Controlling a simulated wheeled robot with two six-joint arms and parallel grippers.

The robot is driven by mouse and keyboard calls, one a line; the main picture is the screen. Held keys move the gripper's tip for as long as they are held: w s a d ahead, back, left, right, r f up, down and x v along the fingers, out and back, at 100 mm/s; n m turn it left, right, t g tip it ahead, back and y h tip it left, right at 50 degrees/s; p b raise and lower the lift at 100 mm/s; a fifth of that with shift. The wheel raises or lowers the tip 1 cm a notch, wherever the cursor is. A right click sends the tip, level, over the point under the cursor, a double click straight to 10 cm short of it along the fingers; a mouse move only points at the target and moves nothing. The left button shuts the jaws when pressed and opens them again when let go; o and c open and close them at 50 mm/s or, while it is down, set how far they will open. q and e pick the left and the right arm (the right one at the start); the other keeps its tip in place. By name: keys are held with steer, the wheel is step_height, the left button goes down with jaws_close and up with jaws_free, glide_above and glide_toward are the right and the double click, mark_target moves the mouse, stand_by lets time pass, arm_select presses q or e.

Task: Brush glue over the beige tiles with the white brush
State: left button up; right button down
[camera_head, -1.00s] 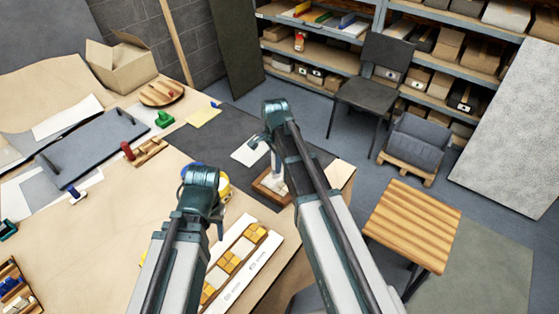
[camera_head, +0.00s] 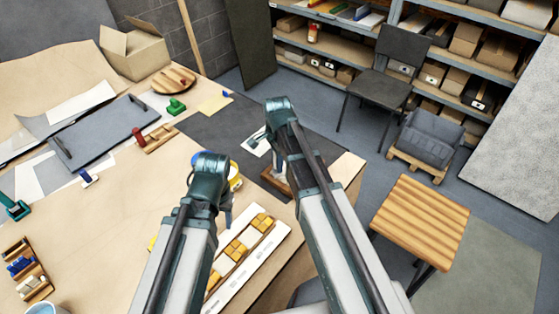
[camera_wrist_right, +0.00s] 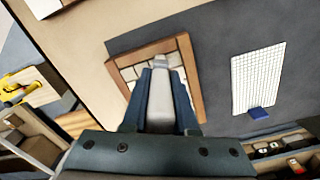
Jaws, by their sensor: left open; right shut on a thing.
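In the right wrist view my right gripper (camera_wrist_right: 161,88) is shut on the white brush (camera_wrist_right: 161,108), whose pale end points toward a wooden frame (camera_wrist_right: 196,95). Beige tiles (camera_wrist_right: 148,68) lie inside the frame, partly hidden by the brush and fingers. I cannot tell whether the brush touches them. In the head view the frame (camera_head: 272,184) shows beside my right arm, which hides much of it and the brush. My left gripper (camera_head: 228,213) is open, mostly hidden by its wrist, above the table near a white tray with yellow tiles.
The white tray (camera_head: 262,262) lies at the table's front edge. A yellow round container (camera_head: 236,180) is partly behind my left wrist. A gridded white sheet (camera_wrist_right: 262,78) with a blue piece (camera_wrist_right: 258,112) lies on the dark mat (camera_wrist_right: 215,45). A wooden stool (camera_head: 420,220) stands right.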

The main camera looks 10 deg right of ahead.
arm_select(q)
step_height(320, 180, up, 6)
steer(key=p, duration=0.6)
arm_select(e)
step_height(320, 180, up, 6)
step_height(320, 180, up, 3)
steer(key=p, duration=0.3)
steer(key=shift+r, duration=0.1)
arm_select(q)
step_height(320, 180, up, 3)
stand_by(0.5)
